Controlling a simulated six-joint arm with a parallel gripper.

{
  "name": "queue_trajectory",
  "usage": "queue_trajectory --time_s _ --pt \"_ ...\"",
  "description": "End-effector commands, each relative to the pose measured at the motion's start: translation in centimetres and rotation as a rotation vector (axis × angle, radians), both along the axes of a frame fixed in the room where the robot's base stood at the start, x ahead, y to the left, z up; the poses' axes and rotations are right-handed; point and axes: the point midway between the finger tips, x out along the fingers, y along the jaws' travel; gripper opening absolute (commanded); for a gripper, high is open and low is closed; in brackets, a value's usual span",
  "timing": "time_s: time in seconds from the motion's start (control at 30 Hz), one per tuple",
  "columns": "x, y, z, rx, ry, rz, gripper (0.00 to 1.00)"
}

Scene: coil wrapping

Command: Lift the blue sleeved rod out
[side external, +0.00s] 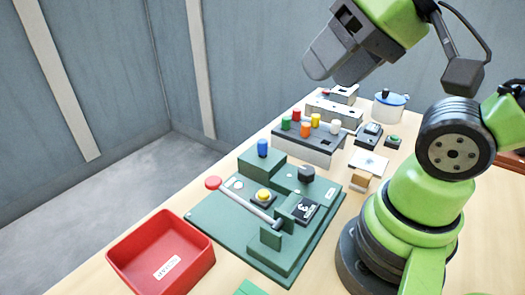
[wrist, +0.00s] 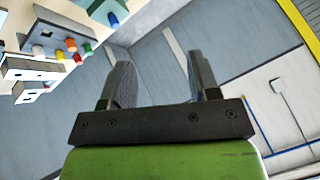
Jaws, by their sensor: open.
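The blue sleeved rod (side external: 262,147) stands upright in a green block on the green machine base (side external: 215,222). In the wrist view the blue rod (wrist: 113,19) is small, near the top edge. My gripper (side external: 318,68) is high above the table, well above and apart from the blue rod. In the wrist view its two fingers (wrist: 160,75) are spread, with nothing between them. The lower part of the blue rod is hidden in its block.
A grey rack (side external: 310,145) with several coloured rods stands behind the machine. A crank with a red knob (side external: 213,183) reaches across the base. A red tray (side external: 160,250) sits at the front left. A pot (side external: 390,105) stands at the back. Air around my gripper is clear.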

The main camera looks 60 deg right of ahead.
Motion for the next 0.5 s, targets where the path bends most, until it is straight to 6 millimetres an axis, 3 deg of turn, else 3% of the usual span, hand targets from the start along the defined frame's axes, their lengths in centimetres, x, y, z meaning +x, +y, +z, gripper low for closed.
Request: queue_trajectory --time_s 0.27,0.37,0.5 --pt "0.3 -0.1 0.1 -0.007 0.008 0.003 0.56" --pt "1.5 -0.4 0.2 -0.035 0.042 0.017 0.56" --pt "4.8 -1.6 -0.2 -0.109 0.140 0.064 0.56"
